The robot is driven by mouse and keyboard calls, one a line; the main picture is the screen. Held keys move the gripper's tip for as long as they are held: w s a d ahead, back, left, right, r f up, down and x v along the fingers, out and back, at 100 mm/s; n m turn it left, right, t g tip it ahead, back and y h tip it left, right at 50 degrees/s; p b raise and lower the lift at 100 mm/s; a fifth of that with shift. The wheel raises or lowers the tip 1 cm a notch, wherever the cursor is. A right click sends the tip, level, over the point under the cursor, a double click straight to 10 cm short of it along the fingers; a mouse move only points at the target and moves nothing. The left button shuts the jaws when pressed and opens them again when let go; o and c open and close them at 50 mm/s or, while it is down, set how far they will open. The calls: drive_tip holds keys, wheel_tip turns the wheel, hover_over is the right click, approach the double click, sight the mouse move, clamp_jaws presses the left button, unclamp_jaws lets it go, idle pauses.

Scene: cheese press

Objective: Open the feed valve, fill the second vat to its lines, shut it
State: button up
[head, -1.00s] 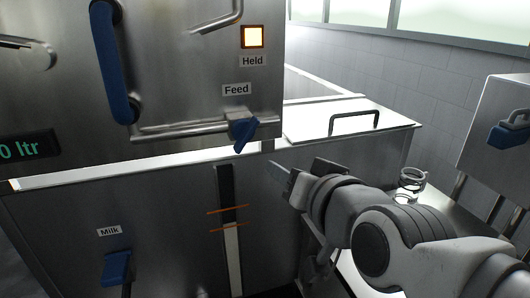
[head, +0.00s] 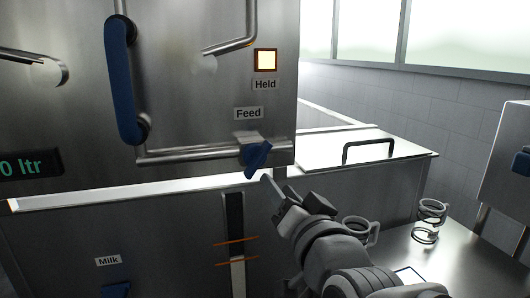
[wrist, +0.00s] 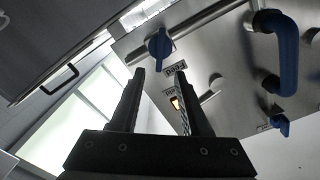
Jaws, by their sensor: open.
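The blue feed valve handle (head: 257,158) sits on a steel pipe below the "Feed" label (head: 248,113) and slants down to the left. My gripper (head: 270,185) is open and empty, just below and right of the handle, with no clear contact. In the wrist view the handle (wrist: 158,45) shows just beyond the fingertips of my gripper (wrist: 160,71), roughly in line with the gap. A dark sight gauge (head: 234,215) on the vat front has two orange lines (head: 236,241). Its white column (head: 238,278) tops out near the lower line. Vat insides are hidden.
A lit amber lamp (head: 265,60) is above the "Held" label (head: 265,84). A long blue handle (head: 121,80) stands out left of the valve. A lid with a dark handle (head: 369,148) lies to the right.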

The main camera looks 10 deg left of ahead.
sight(260, 162)
drive_tip(key=p+x, duration=0.4)
drive_tip(key=p, duration=0.1)
drive_tip(key=p+x, duration=0.4)
drive_tip(key=p, duration=0.1)
drive_tip(key=shift+r, duration=0.2)
drive_tip(key=x, duration=0.6)
drive_tip(key=shift+f, duration=0.2)
drive_tip(key=shift+s, duration=0.1)
clamp_jaws()
